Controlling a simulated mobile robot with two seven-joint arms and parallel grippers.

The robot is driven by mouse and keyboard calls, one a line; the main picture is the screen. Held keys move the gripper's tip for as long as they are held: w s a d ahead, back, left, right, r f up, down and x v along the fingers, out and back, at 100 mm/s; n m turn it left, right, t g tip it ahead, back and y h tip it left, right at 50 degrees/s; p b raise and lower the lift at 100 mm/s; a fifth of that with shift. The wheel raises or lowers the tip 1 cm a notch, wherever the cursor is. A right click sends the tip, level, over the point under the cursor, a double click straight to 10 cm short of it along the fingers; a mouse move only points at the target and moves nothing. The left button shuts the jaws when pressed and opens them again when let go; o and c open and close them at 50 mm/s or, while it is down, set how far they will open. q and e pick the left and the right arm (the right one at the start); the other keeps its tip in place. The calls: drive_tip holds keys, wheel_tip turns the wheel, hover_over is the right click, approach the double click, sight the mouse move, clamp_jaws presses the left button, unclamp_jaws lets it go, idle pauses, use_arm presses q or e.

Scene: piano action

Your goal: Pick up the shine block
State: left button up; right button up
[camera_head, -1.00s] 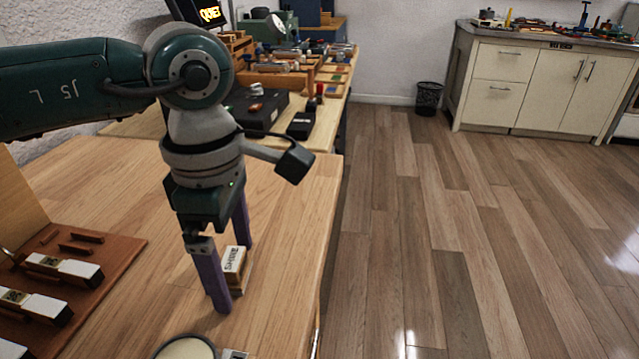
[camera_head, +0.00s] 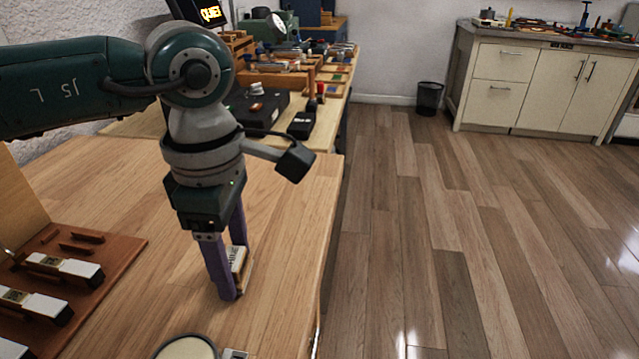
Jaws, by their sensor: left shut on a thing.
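The shine block (camera_head: 238,259) is a small block with a white top bearing dark lettering and a light wooden base. It sits on the wooden bench near the bench's right edge. My left gripper (camera_head: 232,283) points down with its two purple fingers shut on the block; the front finger hides part of it. The block appears to be still at bench height. My right gripper is not in view.
A brown rack (camera_head: 75,270) with several white-topped blocks lies at the lower left. A round pale-topped object (camera_head: 186,348) is at the bottom edge. A black case (camera_head: 262,108) stands farther back. The floor (camera_head: 430,230) to the right is clear.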

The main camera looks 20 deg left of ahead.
sight(232, 258)
use_arm(q)
drive_tip(key=shift+r, duration=0.15)
wheel_tip(232, 258, up, 20)
drive_tip(key=shift+f+p, duration=0.1)
drive_tip(key=shift+p, duration=0.5)
